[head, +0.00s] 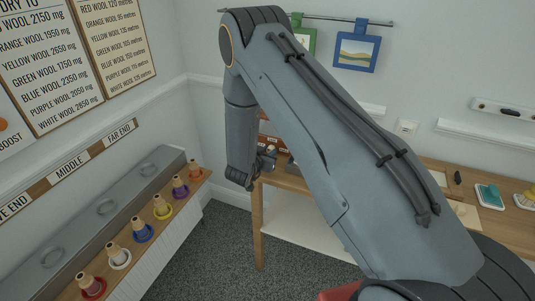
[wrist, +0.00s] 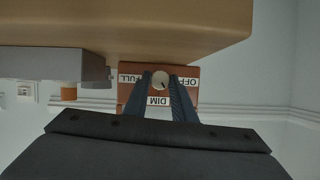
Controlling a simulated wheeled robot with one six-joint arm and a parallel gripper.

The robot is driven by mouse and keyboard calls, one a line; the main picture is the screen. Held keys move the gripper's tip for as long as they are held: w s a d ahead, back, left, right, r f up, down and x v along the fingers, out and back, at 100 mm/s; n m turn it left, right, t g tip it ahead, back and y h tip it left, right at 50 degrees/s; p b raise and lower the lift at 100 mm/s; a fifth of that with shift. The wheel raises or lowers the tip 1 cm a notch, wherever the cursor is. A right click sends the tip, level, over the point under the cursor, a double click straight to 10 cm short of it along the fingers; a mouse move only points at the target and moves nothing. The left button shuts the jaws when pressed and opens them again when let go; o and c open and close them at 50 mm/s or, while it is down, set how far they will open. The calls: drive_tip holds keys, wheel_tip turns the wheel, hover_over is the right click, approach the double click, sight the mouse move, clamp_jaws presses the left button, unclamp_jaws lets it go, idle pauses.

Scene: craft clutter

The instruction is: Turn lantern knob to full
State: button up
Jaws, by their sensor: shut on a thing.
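The lantern knob (wrist: 160,79) is a small pale round knob on a reddish-brown panel (wrist: 130,92). In the wrist view the panel has labels FULL at the left, DIM at the bottom and OFF at the right. A dark mark on the knob seems to point to the lower right, between DIM and OFF. My gripper (wrist: 161,84) has its two dark fingers on either side of the knob, shut on it. In the head view my gripper (head: 266,160) is small beside the brown lantern box (head: 274,143), partly hidden by my arm.
A wooden table (head: 300,187) bears the lantern, with craft pads (head: 489,196) at its right. A shelf (head: 130,262) of coloured bobbins runs along the left wall. In the wrist view a grey block with an orange part (wrist: 68,92) is left of the panel.

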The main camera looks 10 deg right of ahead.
drive_tip(key=shift+d+m+t+y+b, duration=0.15)
drive_tip(key=shift+m+t+y+b, duration=0.7)
drive_tip(key=shift+m, duration=0.65)
drive_tip(key=shift+s, duration=0.1)
drive_tip(key=o, duration=0.8)
drive_tip(key=shift+b+v, duration=1.15)
drive_tip(key=shift+v, duration=2.7)
